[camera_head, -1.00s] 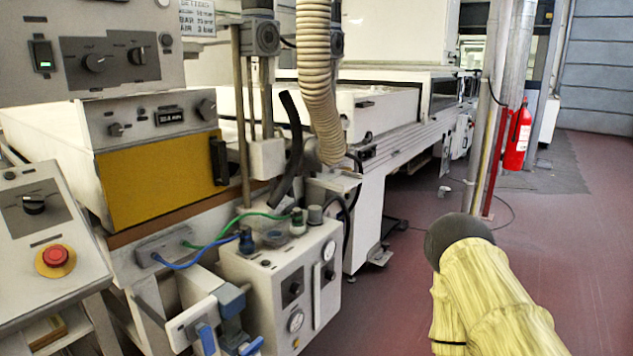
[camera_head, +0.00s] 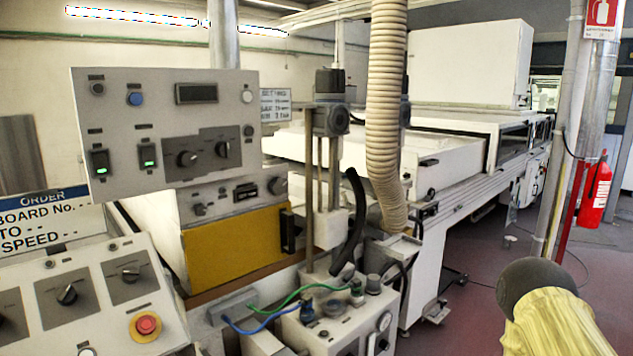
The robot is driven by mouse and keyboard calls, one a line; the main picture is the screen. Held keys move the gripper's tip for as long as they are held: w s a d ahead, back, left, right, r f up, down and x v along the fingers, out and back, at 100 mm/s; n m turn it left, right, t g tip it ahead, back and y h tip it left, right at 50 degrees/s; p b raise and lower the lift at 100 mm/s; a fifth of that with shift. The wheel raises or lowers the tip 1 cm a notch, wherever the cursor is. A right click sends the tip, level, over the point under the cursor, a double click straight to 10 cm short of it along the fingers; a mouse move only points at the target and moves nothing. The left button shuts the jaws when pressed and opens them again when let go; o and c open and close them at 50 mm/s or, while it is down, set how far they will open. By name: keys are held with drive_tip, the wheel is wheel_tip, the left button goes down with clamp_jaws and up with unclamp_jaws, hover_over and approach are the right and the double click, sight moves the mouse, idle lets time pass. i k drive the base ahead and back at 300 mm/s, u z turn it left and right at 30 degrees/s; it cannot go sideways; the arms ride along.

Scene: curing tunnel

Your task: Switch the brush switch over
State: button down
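An upper grey control panel (camera_head: 160,90) stands at left centre. It carries two green-lit rocker switches, a left one (camera_head: 100,161) and a right one (camera_head: 147,155). Two black rotary knobs (camera_head: 188,158) sit on a dark plate to their right. A lower sloped console (camera_head: 85,325) at bottom left has several black rotary switches, such as one at its middle (camera_head: 67,294) and one to the right (camera_head: 130,273). The labels are too small to read, so I cannot tell which is the brush switch. My yellow-sleeved arm shows at bottom right, well away from the panels; my gripper is out of view.
A red emergency button (camera_head: 146,325) sits on the lower console. A ribbed hose (camera_head: 387,110) hangs right of the panels, beside vertical posts. A white box with blue and green tubes (camera_head: 345,330) juts out below. A fire extinguisher (camera_head: 595,195) hangs at right, with red floor nearby.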

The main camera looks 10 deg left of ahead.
sight(100, 161)
drive_tip(key=z, duration=0.05)
drive_tip(key=k, duration=0.5)
drive_tip(key=u, duration=0.35)
drive_tip(key=i, duration=0.45)
drive_tip(key=u, duration=1)
